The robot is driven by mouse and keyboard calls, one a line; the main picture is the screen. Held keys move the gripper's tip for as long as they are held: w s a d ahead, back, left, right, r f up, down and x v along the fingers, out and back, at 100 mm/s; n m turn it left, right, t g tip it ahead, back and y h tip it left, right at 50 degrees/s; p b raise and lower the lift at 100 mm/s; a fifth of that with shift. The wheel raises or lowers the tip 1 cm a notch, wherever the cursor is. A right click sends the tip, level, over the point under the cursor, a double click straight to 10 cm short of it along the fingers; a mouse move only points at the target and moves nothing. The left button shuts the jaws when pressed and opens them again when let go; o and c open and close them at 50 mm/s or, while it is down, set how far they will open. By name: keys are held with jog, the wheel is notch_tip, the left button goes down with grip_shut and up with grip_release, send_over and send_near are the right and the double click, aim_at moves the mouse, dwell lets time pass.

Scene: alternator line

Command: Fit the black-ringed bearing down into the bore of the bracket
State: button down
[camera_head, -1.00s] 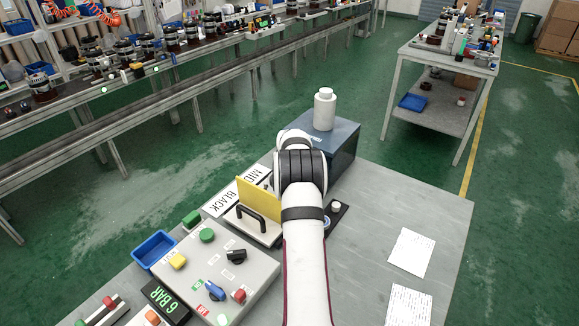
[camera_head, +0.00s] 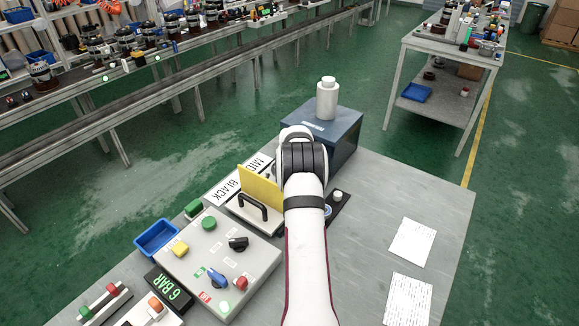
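My white arm (camera_head: 305,250) reaches away from me over the grey workbench (camera_head: 385,200), and its dark-banded wrist joint (camera_head: 303,160) sits in front of the blue box. My gripper is hidden behind the arm, so its fingers and anything in them do not show. I cannot make out the black-ringed bearing or the bracket with its bore. A dark plate (camera_head: 340,208) with a small white knob (camera_head: 338,196) shows partly from under the right side of the arm.
A blue box (camera_head: 342,150) with a white bottle (camera_head: 327,98) stands beyond the wrist. Left of the arm are a yellow plate with a black handle (camera_head: 262,190), label cards (camera_head: 228,187), a control panel (camera_head: 215,262) and a blue tray (camera_head: 157,237). Papers (camera_head: 412,243) lie right; bench there is otherwise clear.

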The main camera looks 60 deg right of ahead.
jog(key=shift+f, duration=0.45)
dwell(0.3)
jog(key=shift+c, duration=0.6)
grip_release()
jog(key=v, duration=1.6)
jog(key=a+r+n+y, duration=0.1)
jog(key=a+r+y, duration=0.15)
jog(key=a, duration=1.05)
jog(key=a+r+n+y, duration=0.1)
jog(key=a+r+y, duration=0.15)
jog(key=a, duration=1.05)
jog(key=s+a+f+n+g+y, duration=0.1)
jog(key=s+a+g, duration=0.3)
jog(key=s+a, duration=1.6)
jog(key=shift+s+a+f+n+y, duration=0.4)
jog(key=shift+a+n+y, duration=0.1)
jog(key=shift+a+n, duration=0.3)
